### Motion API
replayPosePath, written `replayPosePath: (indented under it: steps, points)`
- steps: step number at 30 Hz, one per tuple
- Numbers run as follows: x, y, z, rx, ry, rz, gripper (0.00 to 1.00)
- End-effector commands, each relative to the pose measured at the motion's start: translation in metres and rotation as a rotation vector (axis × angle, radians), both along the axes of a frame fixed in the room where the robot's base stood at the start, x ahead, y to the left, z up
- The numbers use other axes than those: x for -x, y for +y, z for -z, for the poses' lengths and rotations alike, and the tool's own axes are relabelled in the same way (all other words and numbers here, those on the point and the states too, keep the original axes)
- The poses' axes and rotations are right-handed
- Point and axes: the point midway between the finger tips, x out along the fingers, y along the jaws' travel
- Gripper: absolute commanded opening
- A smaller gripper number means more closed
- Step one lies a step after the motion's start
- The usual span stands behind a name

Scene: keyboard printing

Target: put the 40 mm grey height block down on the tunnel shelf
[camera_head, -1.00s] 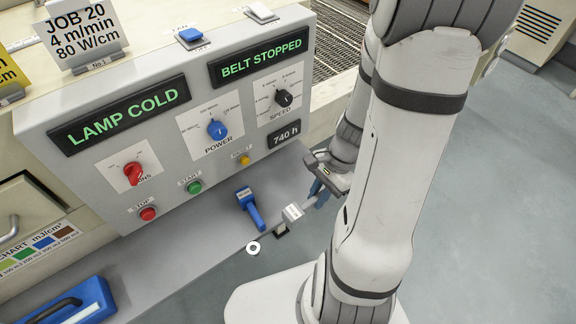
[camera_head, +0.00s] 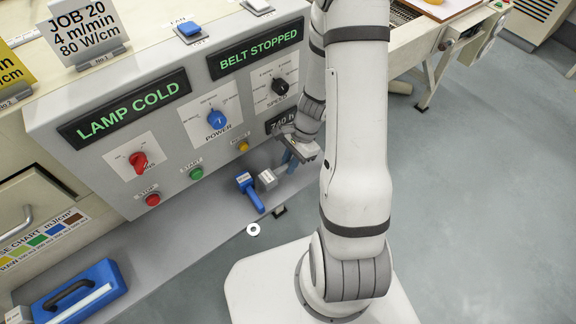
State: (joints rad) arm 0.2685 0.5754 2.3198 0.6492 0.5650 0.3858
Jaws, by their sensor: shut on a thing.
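My gripper (camera_head: 284,167) is in front of the lower right of the control panel, over the grey shelf (camera_head: 180,255). It is shut on the small grey height block (camera_head: 267,179), which shows at the left of its fingers with a pale labelled face. The block is just right of the head of a blue-handled tool (camera_head: 251,194). I cannot tell whether the block touches the tool or the shelf. The fingers are partly hidden by my wrist.
A metal ring (camera_head: 253,230) and a small black object (camera_head: 280,211) lie near the shelf's front edge. A blue case with a handle (camera_head: 82,294) is at the lower left. The control panel (camera_head: 100,165) rises behind the shelf. The shelf between case and ring is clear.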

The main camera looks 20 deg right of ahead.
Motion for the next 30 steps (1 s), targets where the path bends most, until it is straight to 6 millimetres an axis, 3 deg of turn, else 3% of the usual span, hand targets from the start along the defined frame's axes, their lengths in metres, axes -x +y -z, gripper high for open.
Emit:
replayPosePath:
  steps: [3, 19, 20, 27, 30]
  points:
    - [0.001, 0.0, 0.019, 0.0, 0.004, 0.001, 0.0]
    - [-0.004, 0.002, 0.029, 0.001, -0.001, -0.001, 0.0]
    - [-0.004, 0.002, 0.027, 0.001, -0.001, -0.002, 0.18]
    - [-0.004, 0.002, 0.027, 0.0, 0.0, -0.002, 0.37]
    - [-0.004, 0.002, 0.026, 0.0, 0.0, -0.002, 0.37]
